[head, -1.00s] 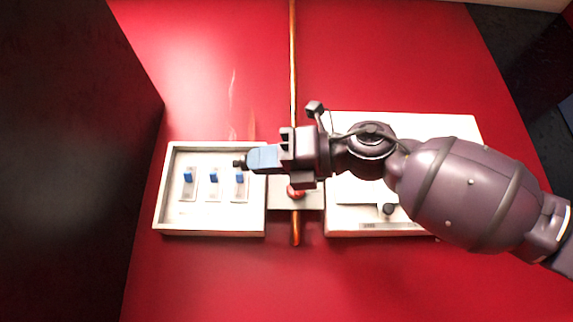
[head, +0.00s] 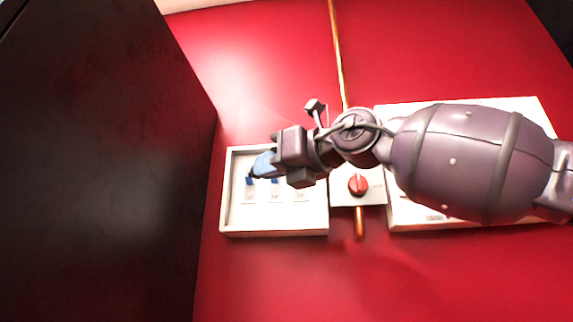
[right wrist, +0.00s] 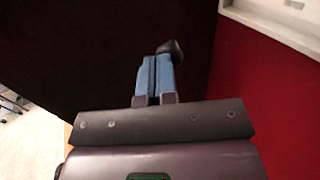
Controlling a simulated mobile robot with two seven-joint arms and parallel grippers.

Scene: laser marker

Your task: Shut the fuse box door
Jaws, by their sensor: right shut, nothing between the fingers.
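The fuse box (head: 277,231) is a shallow white open-fronted box on the red wall, with several blue-topped switches (head: 274,183) inside. My right gripper (head: 257,170) is shut and empty. It appears in front of the box's upper left part and hides some of the inside; I cannot tell whether it touches anything. In the right wrist view its blue fingers (right wrist: 157,75) are together, with a dark tip, against a dark background. A corner of a white frame (right wrist: 275,20) shows there. I cannot clearly make out the fuse box door. My left gripper is out of view.
A large dark panel (head: 100,170) fills the left side; I cannot tell whether it is the door. A red knob (head: 358,184) on a white plate and a copper pipe (head: 337,50) are right of the box. A white panel (head: 535,112) lies behind my right arm.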

